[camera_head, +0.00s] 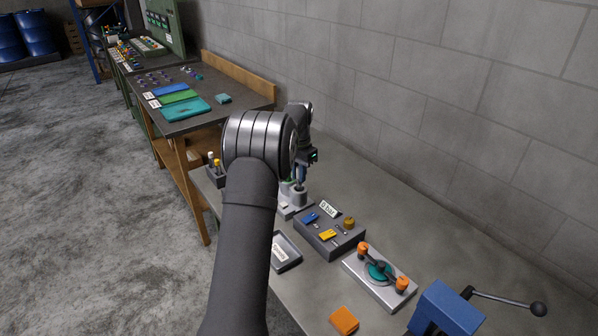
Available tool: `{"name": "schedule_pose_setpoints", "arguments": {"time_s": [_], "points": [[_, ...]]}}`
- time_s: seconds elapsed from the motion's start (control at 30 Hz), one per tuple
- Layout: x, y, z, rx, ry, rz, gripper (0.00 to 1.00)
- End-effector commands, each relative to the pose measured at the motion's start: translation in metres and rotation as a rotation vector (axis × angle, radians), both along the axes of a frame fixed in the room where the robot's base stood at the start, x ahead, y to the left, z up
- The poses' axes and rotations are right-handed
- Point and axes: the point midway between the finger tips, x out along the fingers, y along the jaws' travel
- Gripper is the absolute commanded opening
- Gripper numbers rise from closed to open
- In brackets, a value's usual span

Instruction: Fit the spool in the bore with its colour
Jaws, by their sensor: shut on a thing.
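My gripper (299,178) points down behind my forearm, over the grey block (286,213) on the bench. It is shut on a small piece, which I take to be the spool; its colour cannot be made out. A dark box (316,243) stands just right of the block. I cannot tell from here which part holds the coloured bores, nor whether the held piece touches the block.
A dark tray (286,262) lies left of the box. A plate with orange knobs (376,285), an orange block (344,320) and a blue vise (445,312) stand at the right. A small rack (214,178) is at the left edge. The wall bounds the bench behind.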

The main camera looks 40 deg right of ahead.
Motion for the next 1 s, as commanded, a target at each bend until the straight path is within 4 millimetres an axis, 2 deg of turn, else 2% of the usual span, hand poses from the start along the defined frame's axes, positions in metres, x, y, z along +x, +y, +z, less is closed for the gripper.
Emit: {"name": "schedule_pose_setpoints", "arguments": {"time_s": [1.0], "points": [[0.000,0.000,-0.012,-0.001,0.000,0.000,0.00]]}}
